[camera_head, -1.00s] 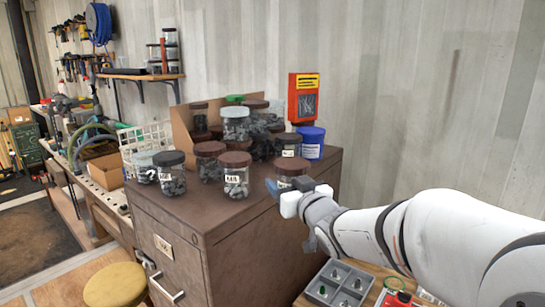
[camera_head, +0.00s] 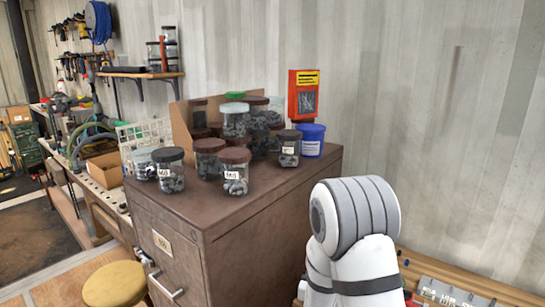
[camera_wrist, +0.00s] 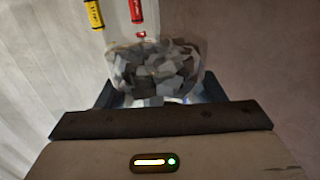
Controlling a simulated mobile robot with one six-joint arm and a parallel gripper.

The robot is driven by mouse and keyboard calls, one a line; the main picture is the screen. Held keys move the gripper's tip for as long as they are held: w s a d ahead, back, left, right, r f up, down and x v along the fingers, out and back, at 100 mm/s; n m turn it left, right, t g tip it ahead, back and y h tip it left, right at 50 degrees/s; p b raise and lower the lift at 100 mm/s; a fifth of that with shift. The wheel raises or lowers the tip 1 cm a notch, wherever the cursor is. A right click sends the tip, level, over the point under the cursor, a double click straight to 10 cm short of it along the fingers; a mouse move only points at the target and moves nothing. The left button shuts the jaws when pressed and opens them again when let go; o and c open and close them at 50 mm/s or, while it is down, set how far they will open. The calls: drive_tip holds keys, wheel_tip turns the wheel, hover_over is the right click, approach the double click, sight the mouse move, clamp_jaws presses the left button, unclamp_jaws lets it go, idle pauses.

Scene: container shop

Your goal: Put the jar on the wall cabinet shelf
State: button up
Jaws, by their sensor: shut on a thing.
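A clear jar (camera_wrist: 155,72) filled with grey chunky pieces shows in the wrist view. My gripper (camera_wrist: 158,90) is shut on it, with a dark finger on either side of the jar. The jar's lid is not clearly visible. In the head view my gripper and the held jar are out of sight; only a white arm link shows at the lower right. A wall shelf (camera_head: 142,74) on dark brackets holds a few containers at the upper left. I cannot tell whether it is the wall cabinet shelf, and no wall cabinet is clearly visible.
Several lidded jars (camera_head: 208,160) crowd the brown metal cabinet (camera_head: 255,235), with a blue tub (camera_head: 311,141) behind. A red box (camera_head: 303,97) hangs on the wall. A yellow stool (camera_head: 115,285) stands at the lower left. The cabinet's front right top is clear.

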wheel_tip(320, 180, down, 6)
drive_tip(key=b, duration=0.4)
drive_tip(key=shift+r, duration=0.15)
drive_tip(key=shift+d, duration=0.15)
drive_tip(key=shift+s, duration=0.15)
